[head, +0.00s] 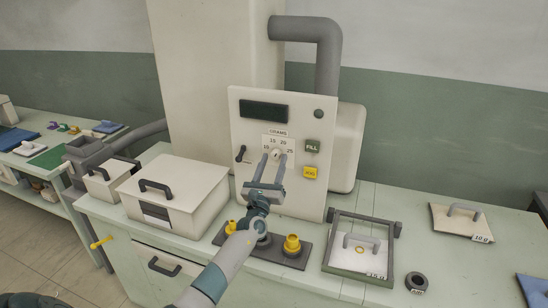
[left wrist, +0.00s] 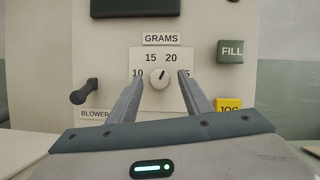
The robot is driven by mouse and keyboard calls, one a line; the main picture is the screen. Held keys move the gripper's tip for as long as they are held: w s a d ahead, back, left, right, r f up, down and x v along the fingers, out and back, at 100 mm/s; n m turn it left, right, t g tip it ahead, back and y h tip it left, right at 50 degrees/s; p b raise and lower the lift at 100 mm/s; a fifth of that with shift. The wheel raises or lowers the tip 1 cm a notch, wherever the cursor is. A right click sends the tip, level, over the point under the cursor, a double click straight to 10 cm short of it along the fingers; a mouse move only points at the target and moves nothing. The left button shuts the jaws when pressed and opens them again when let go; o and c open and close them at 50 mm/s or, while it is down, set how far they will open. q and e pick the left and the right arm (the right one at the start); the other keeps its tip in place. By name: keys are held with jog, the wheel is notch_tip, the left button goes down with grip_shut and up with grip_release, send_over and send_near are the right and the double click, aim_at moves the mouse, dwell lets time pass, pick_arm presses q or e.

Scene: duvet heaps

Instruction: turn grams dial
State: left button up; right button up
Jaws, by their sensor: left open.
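The grams dial is a small round white knob (left wrist: 160,78) with a dark pointer mark, on a white plate marked 10, 15, 20 and 25. In the left wrist view the mark tilts up and slightly right, between 15 and 20. The dial also shows in the head view (head: 276,155) on the machine's front panel (head: 243,125). My left gripper (head: 271,160) is open in front of the panel. Its fingertips (left wrist: 165,88) stand on either side of and a little below the knob; I cannot tell whether they touch it. My right gripper is not in view.
A green FILL button (head: 312,146) and a yellow JOG button (head: 310,172) sit right of the dial; a dark blower lever (head: 240,153) is left. A white lidded box (head: 185,180), yellow-topped fixtures (head: 292,244) and a framed tray (head: 334,262) stand on the bench.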

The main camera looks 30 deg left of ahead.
pick_arm(q)
jog(key=shift+w+a+r, duration=0.25)
jog(key=shift+w+r, duration=0.05)
jog(key=shift+w, duration=0.25)
jog(key=c, duration=1.1)
jog(key=shift+o, duration=0.2)
